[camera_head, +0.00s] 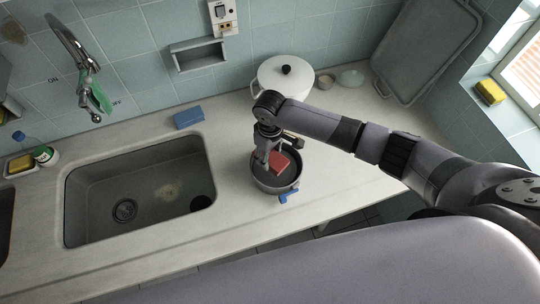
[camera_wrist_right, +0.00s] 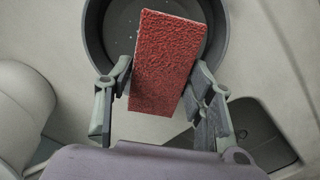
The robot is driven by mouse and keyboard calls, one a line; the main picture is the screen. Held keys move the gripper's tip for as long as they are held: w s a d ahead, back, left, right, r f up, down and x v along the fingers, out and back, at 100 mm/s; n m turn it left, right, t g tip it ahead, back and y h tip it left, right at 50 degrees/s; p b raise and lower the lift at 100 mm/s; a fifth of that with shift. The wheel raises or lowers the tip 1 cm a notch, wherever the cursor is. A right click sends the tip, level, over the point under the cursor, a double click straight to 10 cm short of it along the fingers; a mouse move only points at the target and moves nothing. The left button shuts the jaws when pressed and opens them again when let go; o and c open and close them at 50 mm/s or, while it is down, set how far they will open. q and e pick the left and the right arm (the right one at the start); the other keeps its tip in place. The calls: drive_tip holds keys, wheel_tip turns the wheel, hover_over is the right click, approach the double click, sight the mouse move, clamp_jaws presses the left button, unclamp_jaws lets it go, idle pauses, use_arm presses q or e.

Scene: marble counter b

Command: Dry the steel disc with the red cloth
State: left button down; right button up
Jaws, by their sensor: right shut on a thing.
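The red cloth (camera_head: 279,163) looks like a flat, rough-textured rectangular block; it also shows in the right wrist view (camera_wrist_right: 165,60). My right gripper (camera_head: 268,157) points down and is shut on it, with a finger on each side in the wrist view (camera_wrist_right: 160,95). The cloth is over a round dark grey pan-like vessel (camera_head: 262,183) on the counter, whose rim and dark inside also show in the wrist view (camera_wrist_right: 92,30). Small pale specks show inside. I cannot make out a separate steel disc, or whether the cloth touches the bottom. My left gripper is out of view.
A sink (camera_head: 85,200) lies to the left. A blue sponge (camera_head: 188,117) is by the wall and a white lidded pot (camera_head: 287,80) stands behind my right arm. A small blue item (camera_head: 288,196) is at the pan's front edge. The counter's front strip is clear.

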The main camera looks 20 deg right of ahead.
drive_tip(key=shift+r, duration=0.35)
drive_tip(key=shift+r, duration=1.5)
